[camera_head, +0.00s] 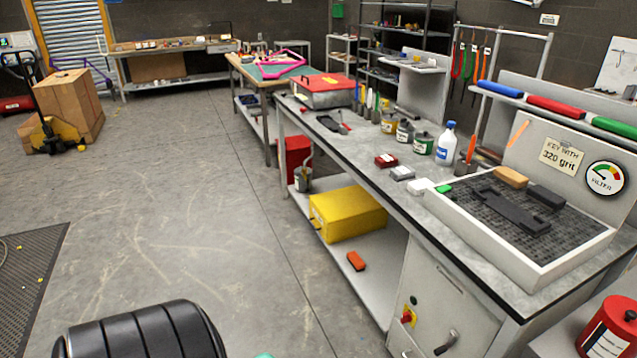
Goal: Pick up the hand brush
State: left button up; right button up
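No thing in view is certain to be the hand brush. A long flat dark piece (508,209) lies on the grid of the white-rimmed tray (560,264) on the workbench at the right; it could be the brush, but its bristles cannot be made out. A tan block (511,177) and a dark block (545,196) lie in the same tray. A small dark and red tool (333,124) lies farther back on the bench. An orange-red block (356,261) lies on the lower shelf. Neither of my grippers is in view.
The workbench (350,155) also holds a red box (323,91), cans (423,144) and a white-blue bottle (445,143). A yellow box (347,213) stands on the lower shelf. A red can (607,330) is at lower right. Open floor (180,220) lies left of the bench.

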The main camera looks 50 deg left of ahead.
aim_at(354, 260)
jog(key=u, duration=1.35)
